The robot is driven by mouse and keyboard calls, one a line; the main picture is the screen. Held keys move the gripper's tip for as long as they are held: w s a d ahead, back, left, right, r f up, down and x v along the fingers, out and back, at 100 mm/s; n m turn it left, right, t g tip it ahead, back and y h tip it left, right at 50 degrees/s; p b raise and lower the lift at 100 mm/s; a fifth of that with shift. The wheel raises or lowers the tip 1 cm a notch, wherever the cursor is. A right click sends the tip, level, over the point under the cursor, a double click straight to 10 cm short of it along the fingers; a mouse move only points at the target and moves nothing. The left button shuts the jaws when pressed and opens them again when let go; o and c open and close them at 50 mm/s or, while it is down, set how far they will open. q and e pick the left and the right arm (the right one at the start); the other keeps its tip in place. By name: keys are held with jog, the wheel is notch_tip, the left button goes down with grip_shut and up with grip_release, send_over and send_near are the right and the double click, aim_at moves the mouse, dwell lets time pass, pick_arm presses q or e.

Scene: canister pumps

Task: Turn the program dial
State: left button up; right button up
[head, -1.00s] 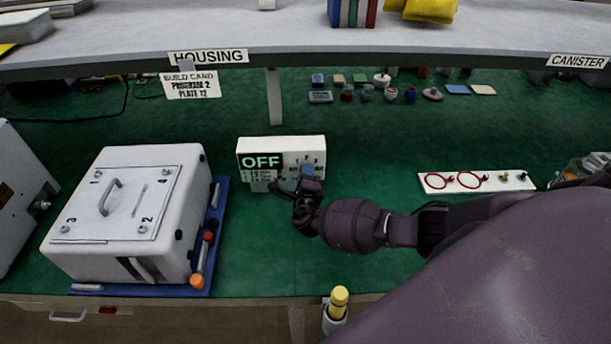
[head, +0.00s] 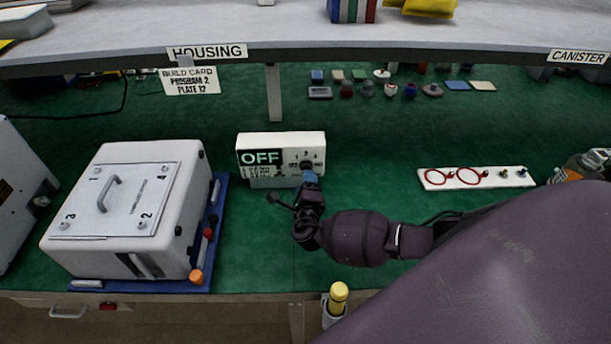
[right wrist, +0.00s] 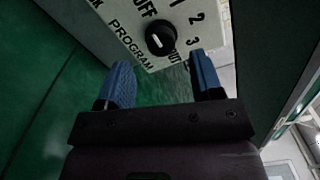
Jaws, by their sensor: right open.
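The program dial (right wrist: 161,39) is a round black knob with a white pointer line on a white panel in the right wrist view, marked PROGRAM, OFF, 1, 2, 3 and OUT. The pointer appears turned toward OFF. In the head view the dial (head: 307,165) is on the front of a white controller box (head: 281,141), whose display reads OFF. My right gripper (right wrist: 163,82) is open and empty, its blue fingertips apart in front of and just below the dial, not visibly touching it. In the head view the right gripper (head: 310,180) covers the area below the dial. My left gripper is not seen.
A build card (head: 190,82) reads program 2, plate 12. A white housing (head: 125,200) stands on a blue tray (head: 215,225) at left. A white plate with red rings (head: 475,178) lies at right. A shelf (head: 300,42) overhangs the back. Green mat between is clear.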

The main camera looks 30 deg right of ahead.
jog(key=shift+v, duration=1.3)
